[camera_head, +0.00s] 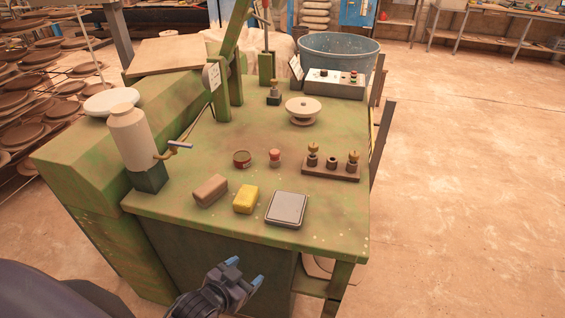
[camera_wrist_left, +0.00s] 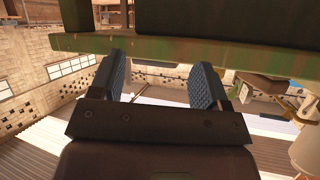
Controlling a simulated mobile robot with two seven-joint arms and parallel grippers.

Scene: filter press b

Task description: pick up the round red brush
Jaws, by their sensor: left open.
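A low round red piece (camera_head: 242,159) with a dark top lies on the green worktop, left of its middle. Just right of it stands a smaller red knob-like piece (camera_head: 275,156). Which of the two is the round red brush I cannot tell for sure. My left gripper (camera_head: 245,272) is open and empty, in front of the worktop's front edge and apart from both pieces. In the left wrist view its two blue-padded fingers (camera_wrist_left: 160,80) are spread with nothing between them. My right gripper is not in view.
A brown block (camera_head: 210,190), a yellow sponge-like block (camera_head: 246,199) and a grey square pad (camera_head: 287,208) line the green worktop's (camera_head: 200,219) front. A pale bottle (camera_head: 130,137) stands left, a wooden holder with small fittings (camera_head: 330,173) right. A pale spool (camera_head: 303,110) sits farther back.

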